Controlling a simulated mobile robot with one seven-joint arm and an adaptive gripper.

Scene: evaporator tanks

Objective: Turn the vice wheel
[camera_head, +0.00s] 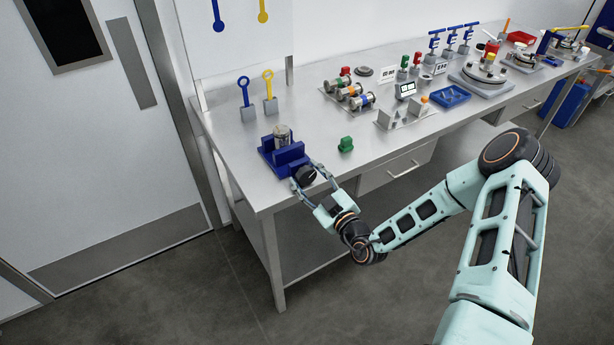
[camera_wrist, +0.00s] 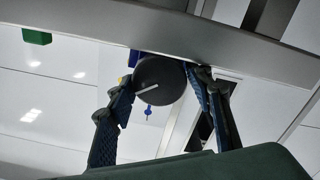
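The blue vice (camera_head: 281,152) stands at the near left end of the steel workbench, with a grey metal cylinder (camera_head: 282,135) upright in it. Its round black vice wheel (camera_head: 307,176) faces out over the bench's front edge. My gripper (camera_head: 306,178) has one finger on each side of the wheel. In the wrist view, my gripper's (camera_wrist: 160,84) fingertips lean in and appear to touch the wheel's opposite edges. The rest of the vice is mostly hidden there.
A green block (camera_head: 345,144) stands right of the vice. Blue and yellow ring-topped tools (camera_head: 257,93) stand behind it. Spools (camera_head: 353,92) and other fixtures lie farther along the workbench (camera_head: 220,130). A drawer handle (camera_head: 408,168) sticks out right of my gripper.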

